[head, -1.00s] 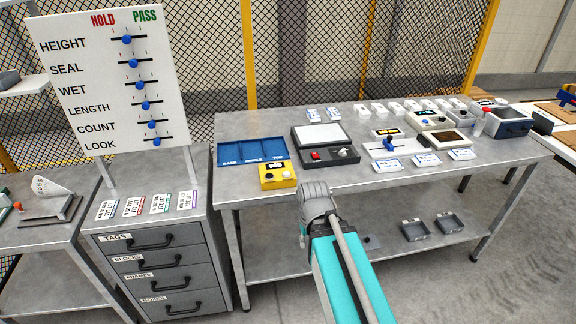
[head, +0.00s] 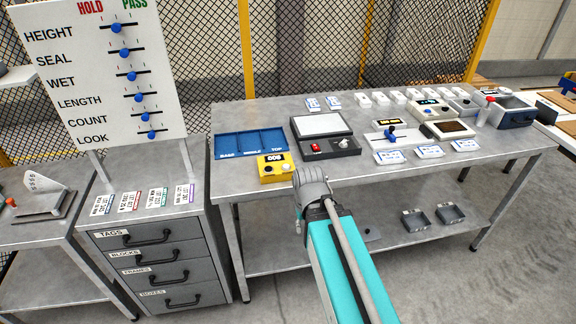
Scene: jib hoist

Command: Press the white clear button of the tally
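The tally is a yellow box (head: 274,168) on the front left of the metal table, with a dark display on top. A white button (head: 287,168) sits at its right front and a dark button (head: 265,171) at its left front. My gripper (head: 304,178) is just right of the tally, close to the white button. My own wrist hides the fingertips, so I cannot tell whether they touch anything or are open.
A blue three-part tray (head: 250,143) lies behind the tally. A dark device with a pale plate (head: 325,135) and a red switch stands behind my gripper. A slider board (head: 390,134) and several cards lie to the right. A drawer cabinet (head: 150,255) stands left.

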